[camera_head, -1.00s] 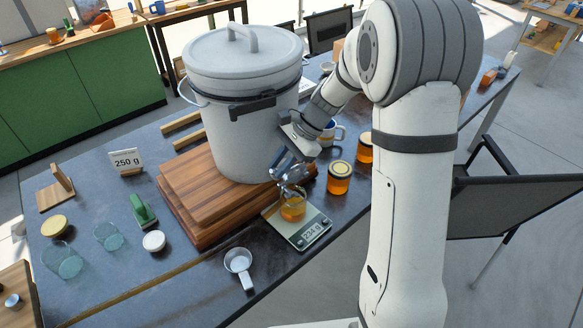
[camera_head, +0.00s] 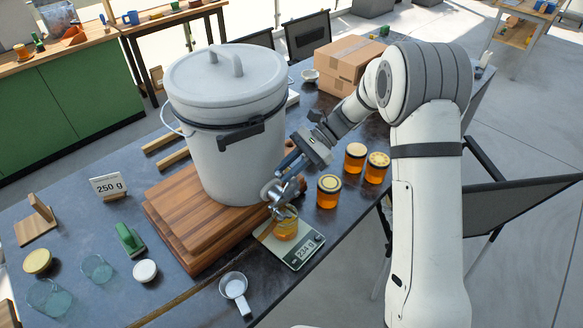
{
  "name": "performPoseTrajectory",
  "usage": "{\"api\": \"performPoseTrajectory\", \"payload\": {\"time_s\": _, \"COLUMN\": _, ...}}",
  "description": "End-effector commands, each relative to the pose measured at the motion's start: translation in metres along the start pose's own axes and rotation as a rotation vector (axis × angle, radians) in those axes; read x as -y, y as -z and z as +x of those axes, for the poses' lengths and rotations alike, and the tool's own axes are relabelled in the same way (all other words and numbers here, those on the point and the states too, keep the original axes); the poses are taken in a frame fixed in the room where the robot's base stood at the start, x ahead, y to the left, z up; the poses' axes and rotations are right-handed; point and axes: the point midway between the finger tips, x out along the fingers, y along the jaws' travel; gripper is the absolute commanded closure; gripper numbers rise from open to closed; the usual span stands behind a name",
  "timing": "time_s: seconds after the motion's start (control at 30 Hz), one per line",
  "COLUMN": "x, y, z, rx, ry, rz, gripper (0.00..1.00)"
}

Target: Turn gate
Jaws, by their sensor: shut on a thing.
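The white honey bucket (camera_head: 237,150), with its lid on, stands on a stacked wooden board. The metal gate (camera_head: 279,192) sticks out low on the bucket's right side, above a glass jar (camera_head: 286,228). The jar holds amber honey and stands on a scale (camera_head: 308,250) with a lit display, whose digits are hard to read. My gripper (camera_head: 290,165) reaches in from the right and is shut on the gate at its upper part; the exact contact is small and partly hidden by the gripper. Whether honey is flowing is too small to tell.
Lidded honey jars (camera_head: 329,191) stand close right of the scale. Cardboard boxes (camera_head: 345,62) stand at the back.

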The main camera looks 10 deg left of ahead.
Motion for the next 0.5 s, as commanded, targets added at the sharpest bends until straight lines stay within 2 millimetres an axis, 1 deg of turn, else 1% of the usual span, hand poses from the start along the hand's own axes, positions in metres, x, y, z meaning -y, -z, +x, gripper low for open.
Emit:
{"api": "performPoseTrajectory", "payload": {"time_s": 0.27, "x": 0.0003, "y": -0.0006, "z": 0.0041, "rx": -0.001, "ry": -0.01, "rz": -0.002, "gripper": 1.0}}
{"api": "performPoseTrajectory", "payload": {"time_s": 0.3, "x": 0.0004, "y": -0.0009, "z": 0.0044, "rx": -0.001, "ry": -0.011, "rz": -0.002, "gripper": 0.79}}
{"api": "performPoseTrajectory", "payload": {"time_s": 0.5, "x": 0.0011, "y": -0.0024, "z": 0.0051, "rx": 0.001, "ry": -0.011, "rz": -0.004, "gripper": 0.62}}
